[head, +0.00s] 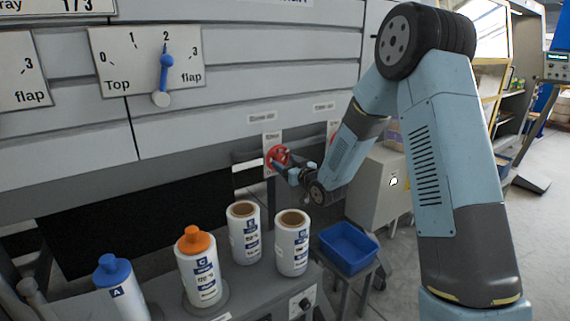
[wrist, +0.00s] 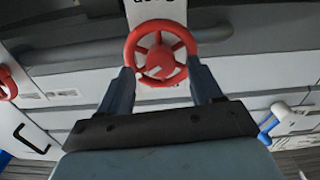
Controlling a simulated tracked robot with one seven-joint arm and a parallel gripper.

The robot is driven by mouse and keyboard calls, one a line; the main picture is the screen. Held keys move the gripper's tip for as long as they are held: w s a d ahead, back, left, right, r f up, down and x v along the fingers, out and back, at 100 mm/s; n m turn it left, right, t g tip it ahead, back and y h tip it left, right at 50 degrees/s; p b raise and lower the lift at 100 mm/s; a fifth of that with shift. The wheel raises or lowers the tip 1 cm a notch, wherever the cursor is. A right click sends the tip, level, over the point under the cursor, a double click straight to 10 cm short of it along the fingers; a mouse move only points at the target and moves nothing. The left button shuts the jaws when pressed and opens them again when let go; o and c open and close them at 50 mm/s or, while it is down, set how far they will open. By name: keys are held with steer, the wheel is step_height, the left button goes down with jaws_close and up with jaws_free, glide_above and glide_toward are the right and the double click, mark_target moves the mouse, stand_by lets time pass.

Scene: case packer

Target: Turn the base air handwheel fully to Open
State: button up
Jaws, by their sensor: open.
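A red spoked handwheel (head: 277,157) is mounted on the grey machine front, below a small white label plate. In the wrist view the red handwheel (wrist: 160,52) fills the top middle, in front of a white plate with cut-off dark lettering. My gripper (head: 290,172) is at the wheel in the head view. In the wrist view my gripper (wrist: 160,80) is open, with one dark finger on each side of the wheel's lower rim. I cannot tell whether the fingers touch the rim. The full label text is not readable.
A second red handwheel (wrist: 6,84) shows at the left edge of the wrist view. A blue-handled dial (head: 165,62) is at upper left. Bottles and rolls stand on a grey bench (head: 232,300). A blue bin (head: 347,246) and a grey cabinet (head: 378,190) stand near my arm.

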steer(key=shift+w+a, duration=0.35)
steer(key=shift+w, duration=0.1)
steer(key=shift+c, duration=0.5)
steer(key=c, duration=1)
steer(key=shift+o, duration=0.2)
